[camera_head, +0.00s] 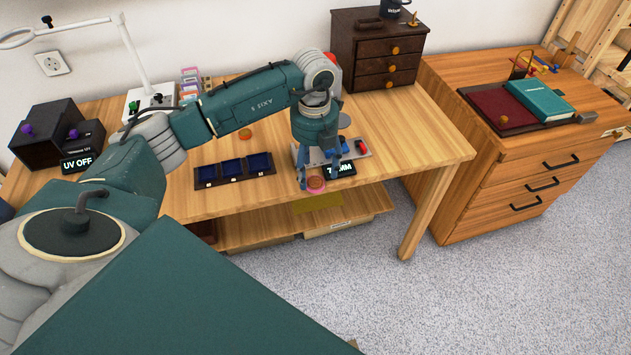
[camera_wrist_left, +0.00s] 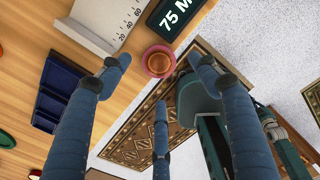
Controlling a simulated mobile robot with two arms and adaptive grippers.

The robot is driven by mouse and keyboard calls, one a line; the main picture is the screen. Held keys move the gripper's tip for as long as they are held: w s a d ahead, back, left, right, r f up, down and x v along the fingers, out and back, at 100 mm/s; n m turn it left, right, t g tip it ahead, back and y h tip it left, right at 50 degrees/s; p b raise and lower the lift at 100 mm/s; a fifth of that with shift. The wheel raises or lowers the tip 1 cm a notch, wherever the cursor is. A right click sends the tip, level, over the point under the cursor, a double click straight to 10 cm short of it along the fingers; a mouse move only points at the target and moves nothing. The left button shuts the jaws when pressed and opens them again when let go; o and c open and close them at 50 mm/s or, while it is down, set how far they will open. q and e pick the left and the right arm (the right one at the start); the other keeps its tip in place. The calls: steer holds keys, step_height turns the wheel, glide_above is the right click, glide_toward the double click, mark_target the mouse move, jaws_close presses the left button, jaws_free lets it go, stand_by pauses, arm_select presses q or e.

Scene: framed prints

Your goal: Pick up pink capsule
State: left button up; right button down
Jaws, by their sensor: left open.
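The pink capsule (camera_head: 316,185) is a small round pink piece with an orange-brown top, near the front edge of the wooden table (camera_head: 420,135). In the left wrist view the pink capsule (camera_wrist_left: 158,61) shows between the spread fingertips. My left gripper (camera_head: 317,179) points down over it with its fingers apart and open. In the left wrist view the blue fingers of my left gripper (camera_wrist_left: 160,75) surround the capsule with visible gaps; I cannot tell their exact height above it. My right gripper is not in view.
A black tray (camera_head: 195,177) with three blue compartments lies left of the gripper. A black "75 MM" display (camera_head: 341,169) and a grey measuring device (camera_head: 358,149) stand close on the right. A dark drawer box (camera_head: 345,50) stands at the back. The table's front edge is near.

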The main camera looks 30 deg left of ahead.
mark_target(315, 180)
arm_select(q)
step_height(315, 180, down, 4)
steer(key=shift+w+a+r+p, duration=0.1)
steer(key=shift+w+r+p, duration=0.1)
steer(key=shift+p, duration=0.1)
steer(key=shift+f, duration=0.15)
steer(key=c, duration=1.1)
steer(key=shift+c, duration=0.6)
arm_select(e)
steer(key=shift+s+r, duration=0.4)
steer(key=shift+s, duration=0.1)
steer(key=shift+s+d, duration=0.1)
